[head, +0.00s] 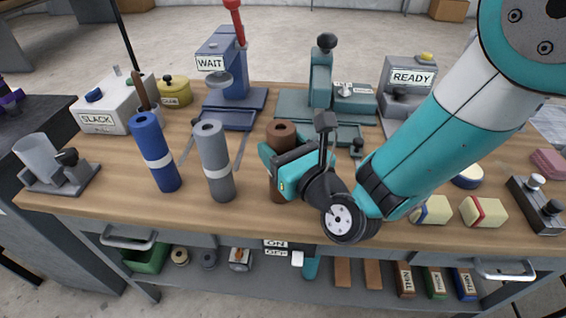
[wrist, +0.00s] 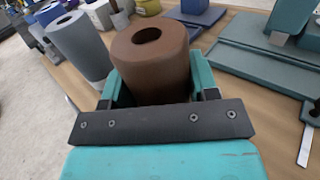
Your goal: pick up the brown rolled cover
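The brown rolled cover (head: 281,140) stands upright on the workbench, a hollow roll with a dark hole in its top. In the head view my gripper (head: 278,165) is in front of it and hides much of its middle. In the wrist view the brown roll (wrist: 150,60) stands between the two teal fingers of my gripper (wrist: 158,88), one on each side. The fingers look very close to its sides. I cannot tell whether they press on it. Its lower part is hidden in the wrist view by my gripper's dark bar.
A grey roll (head: 214,160) stands close to the left of the brown one, and a blue roll (head: 154,150) stands further left. Behind are the WAIT device (head: 225,75) and a teal press (head: 320,85). Cream blocks (head: 484,211) lie to the right. The bench front is clear.

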